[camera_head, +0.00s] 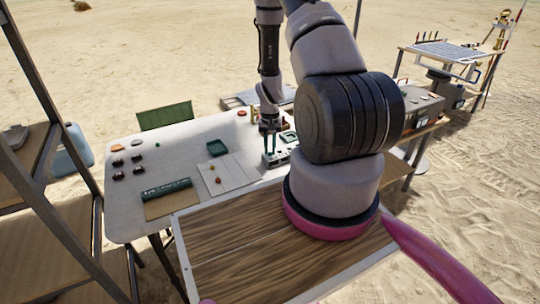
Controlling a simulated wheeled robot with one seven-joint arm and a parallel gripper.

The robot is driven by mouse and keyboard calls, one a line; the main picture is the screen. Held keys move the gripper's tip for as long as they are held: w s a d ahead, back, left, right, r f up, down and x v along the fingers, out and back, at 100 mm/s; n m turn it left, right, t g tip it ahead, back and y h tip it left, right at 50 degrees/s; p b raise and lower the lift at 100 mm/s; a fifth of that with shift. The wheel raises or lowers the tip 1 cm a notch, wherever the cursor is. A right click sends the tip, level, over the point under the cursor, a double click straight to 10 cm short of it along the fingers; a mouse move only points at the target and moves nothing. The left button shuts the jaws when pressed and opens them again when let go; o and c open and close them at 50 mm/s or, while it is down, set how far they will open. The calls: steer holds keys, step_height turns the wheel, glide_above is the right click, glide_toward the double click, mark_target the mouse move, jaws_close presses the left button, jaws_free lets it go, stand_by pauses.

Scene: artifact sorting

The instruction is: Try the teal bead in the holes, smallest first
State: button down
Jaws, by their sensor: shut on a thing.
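My gripper (269,131) points straight down over the far right part of the white table. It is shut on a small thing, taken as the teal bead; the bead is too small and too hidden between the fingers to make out. A small pale block with dark green on it (275,158) sits right under the fingertips and looks like the piece with the holes. The holes cannot be told apart by size here. I cannot tell whether the bead touches the block.
Several dark round pieces stand at left. A green panel (165,116) stands at the far edge. My arm hides the table's right side.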

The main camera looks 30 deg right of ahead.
mark_target(270, 152)
steer(key=shift+r, duration=2.95)
